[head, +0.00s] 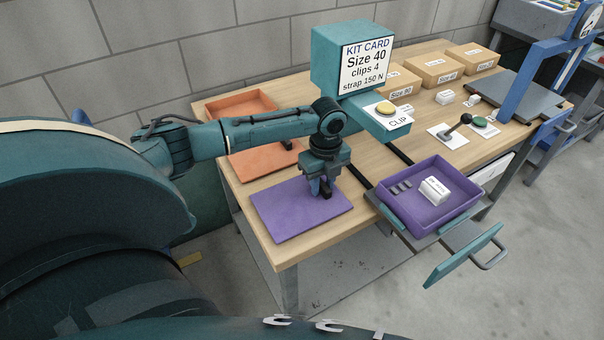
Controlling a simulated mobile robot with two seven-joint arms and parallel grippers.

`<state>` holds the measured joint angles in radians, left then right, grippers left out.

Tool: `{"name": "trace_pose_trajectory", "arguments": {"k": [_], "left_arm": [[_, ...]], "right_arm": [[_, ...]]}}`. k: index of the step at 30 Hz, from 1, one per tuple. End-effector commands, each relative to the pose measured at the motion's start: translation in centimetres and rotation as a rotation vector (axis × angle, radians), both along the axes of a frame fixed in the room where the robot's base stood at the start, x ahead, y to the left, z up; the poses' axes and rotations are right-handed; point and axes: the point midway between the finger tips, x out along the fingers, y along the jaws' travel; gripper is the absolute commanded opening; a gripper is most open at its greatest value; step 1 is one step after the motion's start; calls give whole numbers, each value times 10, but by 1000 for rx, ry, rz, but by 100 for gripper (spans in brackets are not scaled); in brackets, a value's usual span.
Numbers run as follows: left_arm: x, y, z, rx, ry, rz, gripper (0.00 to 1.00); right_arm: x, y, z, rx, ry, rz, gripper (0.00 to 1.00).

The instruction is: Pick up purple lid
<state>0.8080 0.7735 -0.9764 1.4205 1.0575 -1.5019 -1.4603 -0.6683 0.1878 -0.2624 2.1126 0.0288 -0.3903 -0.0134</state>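The flat purple lid (290,212) lies on the wooden table at its near left corner. My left gripper (321,192) points down over the right part of this lid, with its fingertips at or just above the lid's surface. A dark piece shows at the fingertips, possibly a handle on the lid. The fingers and this piece overlap in the picture, so I cannot tell whether they are shut on it. My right gripper is not in view.
A purple tray (447,217) with small dark clips and a white labelled block sits right of the lid. An orange lid (255,161) and orange tray (225,105) lie behind it. The teal kit card box (331,58) stands behind my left arm. Cardboard boxes (433,68) line the back.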

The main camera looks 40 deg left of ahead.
Motion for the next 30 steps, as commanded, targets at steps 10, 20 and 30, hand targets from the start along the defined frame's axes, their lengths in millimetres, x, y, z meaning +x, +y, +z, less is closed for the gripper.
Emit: {"name": "trace_pose_trajectory", "arguments": {"k": [10,20,30], "left_arm": [[0,0,1,1,0,0,0],[0,0,2,1,-1,0,0],[1,0,56,0,-6,0,0]], "right_arm": [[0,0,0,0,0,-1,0],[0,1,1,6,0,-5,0],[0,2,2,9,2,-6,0]]}}
